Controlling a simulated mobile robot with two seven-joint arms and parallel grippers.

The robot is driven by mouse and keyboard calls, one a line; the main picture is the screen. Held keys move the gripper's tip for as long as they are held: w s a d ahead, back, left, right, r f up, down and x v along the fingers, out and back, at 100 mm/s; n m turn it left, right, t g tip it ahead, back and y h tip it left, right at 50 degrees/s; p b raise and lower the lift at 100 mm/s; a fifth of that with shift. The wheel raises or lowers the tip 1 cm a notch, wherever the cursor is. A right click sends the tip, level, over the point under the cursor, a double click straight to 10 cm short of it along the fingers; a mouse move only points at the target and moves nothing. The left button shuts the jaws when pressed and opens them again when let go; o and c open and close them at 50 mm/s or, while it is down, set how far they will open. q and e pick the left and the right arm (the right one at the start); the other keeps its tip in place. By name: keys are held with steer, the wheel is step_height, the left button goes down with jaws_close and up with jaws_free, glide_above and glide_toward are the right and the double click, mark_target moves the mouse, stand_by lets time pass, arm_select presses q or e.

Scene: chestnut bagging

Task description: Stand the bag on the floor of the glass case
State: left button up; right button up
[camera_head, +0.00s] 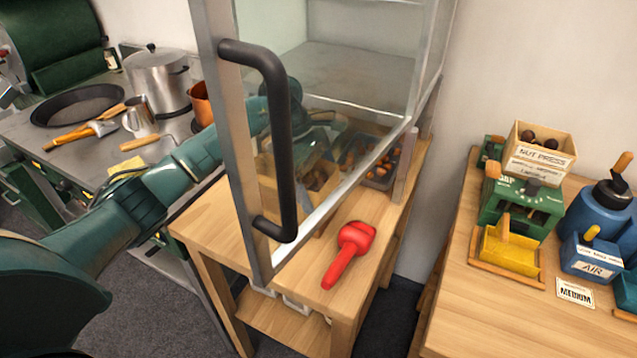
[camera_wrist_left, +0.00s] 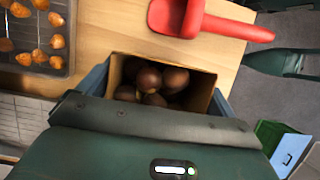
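The open paper bag (camera_wrist_left: 203,86) has several brown chestnuts inside. It sits between the two fingers of my left gripper (camera_wrist_left: 160,92), which press on its opposite sides. In the head view the bag (camera_head: 313,194) and my left gripper (camera_head: 312,122) show through the glass door, over the wooden table. I cannot tell whether the bag's bottom touches the table. The glass case (camera_head: 365,75) stands at the back of the table, its framed door with a black handle (camera_head: 285,150) swung toward me. The case floor looks empty. My right gripper is not in view.
A red scoop (camera_head: 348,255) lies on the table right of the door. A dark tray of chestnuts (camera_head: 382,180) is behind the bag. Pots and tools crowd the metal counter at left. A second wooden table (camera_head: 500,310) at right holds a nut press and other devices.

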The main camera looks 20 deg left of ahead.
arm_select(q)
steer(key=shift+o, duration=0.7)
steer(key=shift+r, duration=0.1)
